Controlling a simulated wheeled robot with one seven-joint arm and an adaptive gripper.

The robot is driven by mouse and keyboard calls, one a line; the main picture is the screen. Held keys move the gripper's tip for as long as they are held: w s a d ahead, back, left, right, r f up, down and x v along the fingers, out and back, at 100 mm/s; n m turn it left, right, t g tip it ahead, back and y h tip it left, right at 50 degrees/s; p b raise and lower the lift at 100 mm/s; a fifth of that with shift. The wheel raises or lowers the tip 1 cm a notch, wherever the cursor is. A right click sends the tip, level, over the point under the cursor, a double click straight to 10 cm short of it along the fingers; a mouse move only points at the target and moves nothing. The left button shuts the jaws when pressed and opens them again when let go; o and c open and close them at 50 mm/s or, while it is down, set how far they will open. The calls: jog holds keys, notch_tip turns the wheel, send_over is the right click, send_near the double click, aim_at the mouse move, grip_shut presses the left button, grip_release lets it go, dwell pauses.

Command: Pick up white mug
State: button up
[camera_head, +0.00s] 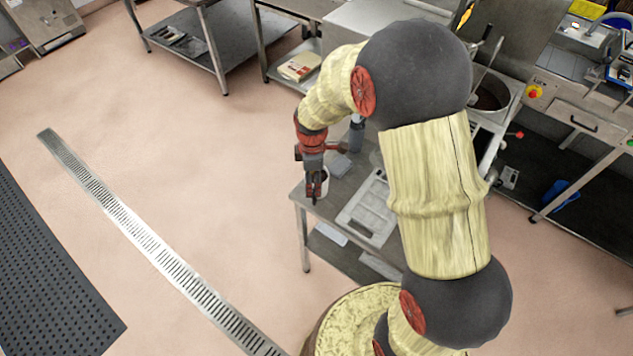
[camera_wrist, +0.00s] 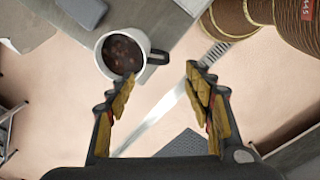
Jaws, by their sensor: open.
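The white mug (camera_wrist: 104,66) is in the upper left of the wrist view, with dark brown chunky contents and a dark handle (camera_wrist: 159,57) pointing right. It sits at the edge of the grey table. In the head view only a small white part of the mug (camera_head: 324,173) shows behind my gripper (camera_head: 314,196), at the table's left corner. In the wrist view my gripper (camera_wrist: 160,73) is open and empty. Its left fingertip overlaps the mug's lower rim in the picture; I cannot tell whether they touch. The handle lies above the gap between the fingers.
The small steel table (camera_head: 325,206) carries a grey compartment tray (camera_head: 368,212) and a grey cloth-like piece (camera_head: 340,165). A grey bottle-like object (camera_head: 357,133) stands near the mug. Open floor with a drain grate (camera_head: 150,243) lies to the left.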

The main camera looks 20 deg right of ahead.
jog(key=f, duration=0.8)
jog(key=shift+w+d+f, duration=0.1)
jog(key=shift+w+d, duration=0.1)
jog(key=shift+w, duration=0.05)
jog(key=shift+c, duration=1.4)
grip_shut()
